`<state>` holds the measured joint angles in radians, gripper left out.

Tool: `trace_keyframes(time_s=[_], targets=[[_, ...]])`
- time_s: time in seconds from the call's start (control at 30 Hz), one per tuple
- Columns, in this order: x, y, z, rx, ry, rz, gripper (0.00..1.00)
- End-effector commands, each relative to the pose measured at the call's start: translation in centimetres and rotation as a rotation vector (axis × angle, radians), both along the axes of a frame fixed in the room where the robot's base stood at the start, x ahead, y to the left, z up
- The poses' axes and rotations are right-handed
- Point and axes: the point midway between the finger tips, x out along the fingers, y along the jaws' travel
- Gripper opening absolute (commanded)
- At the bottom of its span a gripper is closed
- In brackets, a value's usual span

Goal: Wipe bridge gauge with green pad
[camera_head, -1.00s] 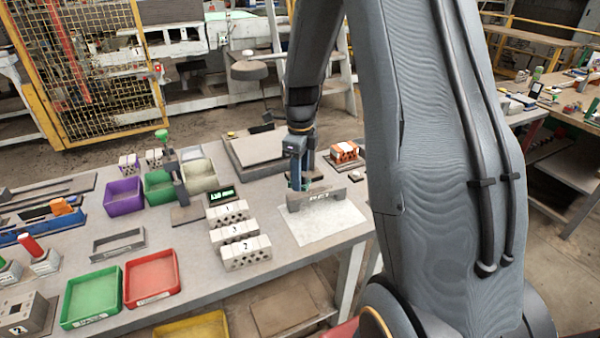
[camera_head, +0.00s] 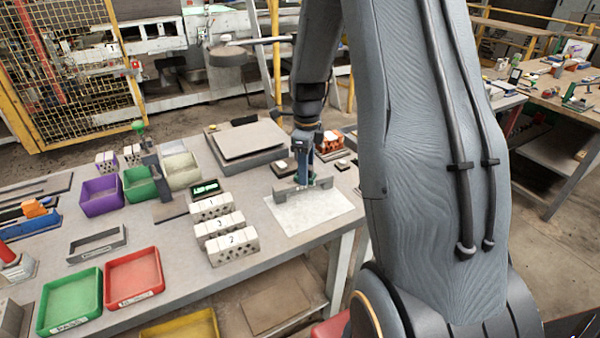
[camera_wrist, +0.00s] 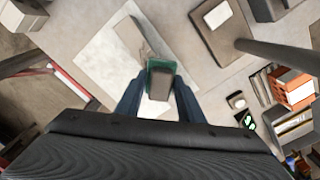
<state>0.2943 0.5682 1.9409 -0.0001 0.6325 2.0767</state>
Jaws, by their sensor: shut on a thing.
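The grey bridge gauge (camera_head: 288,194) stands on a pale mat (camera_head: 325,212) near the right end of the bench. In the wrist view the gauge (camera_wrist: 131,36) shows partly, beyond my fingers. My gripper (camera_head: 309,181) is over the right part of the gauge, pointing down. In the wrist view my gripper (camera_wrist: 160,92) is shut on the green pad (camera_wrist: 157,66), which has a brownish block on it. The pad is at the gauge's near end there; I cannot tell whether it touches.
Numbered hollow bricks (camera_head: 232,246) and a lit display (camera_head: 205,187) stand left of the mat. A grey plate (camera_head: 249,140) and an orange brick (camera_head: 329,141) are behind. Green (camera_head: 70,300) and red (camera_head: 135,278) trays lie at the front left.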

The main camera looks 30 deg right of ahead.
Motion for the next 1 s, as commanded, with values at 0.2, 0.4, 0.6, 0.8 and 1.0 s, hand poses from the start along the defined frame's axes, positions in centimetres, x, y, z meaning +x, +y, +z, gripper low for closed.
trace_keyframes(time_s=[0.2,0.4,0.6,0.8,1.0], targets=[[0.1,-1.7,-0.1,0.000,0.000,0.005,0.14],[0.2,-3.2,-0.1,0.000,0.000,0.010,0.14],[0.2,-4.4,-0.3,0.000,0.000,0.014,0.14],[0.0,-2.6,0.0,0.001,0.001,0.010,0.14],[-0.1,-1.2,0.0,0.000,0.001,0.003,0.14]])
